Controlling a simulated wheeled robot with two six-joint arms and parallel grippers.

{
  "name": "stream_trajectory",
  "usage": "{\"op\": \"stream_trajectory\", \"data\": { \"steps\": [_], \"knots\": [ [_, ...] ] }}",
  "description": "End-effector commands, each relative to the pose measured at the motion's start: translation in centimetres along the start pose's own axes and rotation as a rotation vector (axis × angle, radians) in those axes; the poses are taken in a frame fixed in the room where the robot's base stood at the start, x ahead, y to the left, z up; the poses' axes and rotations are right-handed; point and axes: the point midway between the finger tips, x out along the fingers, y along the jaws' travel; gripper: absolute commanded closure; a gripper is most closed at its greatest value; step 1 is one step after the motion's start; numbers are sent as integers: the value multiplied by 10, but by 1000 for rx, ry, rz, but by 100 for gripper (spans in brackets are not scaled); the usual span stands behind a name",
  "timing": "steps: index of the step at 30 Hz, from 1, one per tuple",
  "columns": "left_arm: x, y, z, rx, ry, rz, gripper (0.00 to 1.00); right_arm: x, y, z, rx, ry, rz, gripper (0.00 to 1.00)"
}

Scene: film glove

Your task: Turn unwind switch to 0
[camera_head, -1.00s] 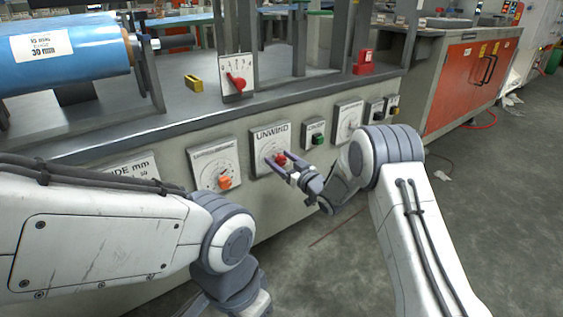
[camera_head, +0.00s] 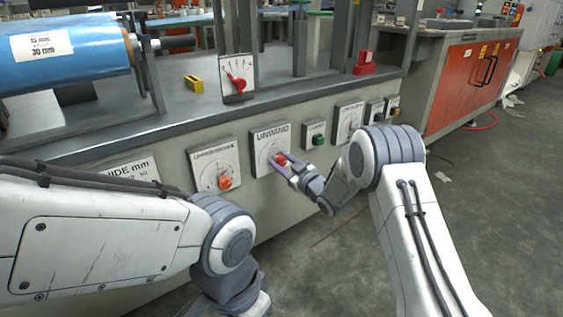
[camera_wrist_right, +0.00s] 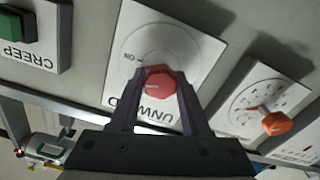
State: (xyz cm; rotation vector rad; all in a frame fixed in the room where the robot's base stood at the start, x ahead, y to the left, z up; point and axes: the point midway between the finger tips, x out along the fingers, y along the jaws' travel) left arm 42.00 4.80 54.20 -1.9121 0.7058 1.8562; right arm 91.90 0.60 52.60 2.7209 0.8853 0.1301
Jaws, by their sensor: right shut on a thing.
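The unwind switch is a red knob (camera_head: 281,159) on a white plate labelled UNWIND (camera_head: 269,138), fixed to the front of the machine. In the right wrist view the red knob (camera_wrist_right: 158,86) sits between the two fingers, with a pale mark on its face pointing left in that picture. Part of the plate's (camera_wrist_right: 160,35) printing is hidden by the fingers. My right gripper (camera_head: 283,164) is shut on the red knob; it also shows in the right wrist view (camera_wrist_right: 158,95).
An orange knob on a dial plate (camera_head: 213,158) is left of the unwind plate. A green button (camera_head: 318,139) and another dial (camera_head: 348,122) are to its right. A red-lever gauge (camera_head: 238,78) stands above, on the machine top. Open floor lies to the right.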

Motion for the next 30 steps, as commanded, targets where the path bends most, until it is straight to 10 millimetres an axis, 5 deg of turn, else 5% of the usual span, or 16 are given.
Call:
{"op": "stream_trajectory", "data": {
  "steps": [30],
  "knots": [
    [46,-3,2,0,0,0,50,0,-3,5,-957,-2,3,100]
  ]
}}
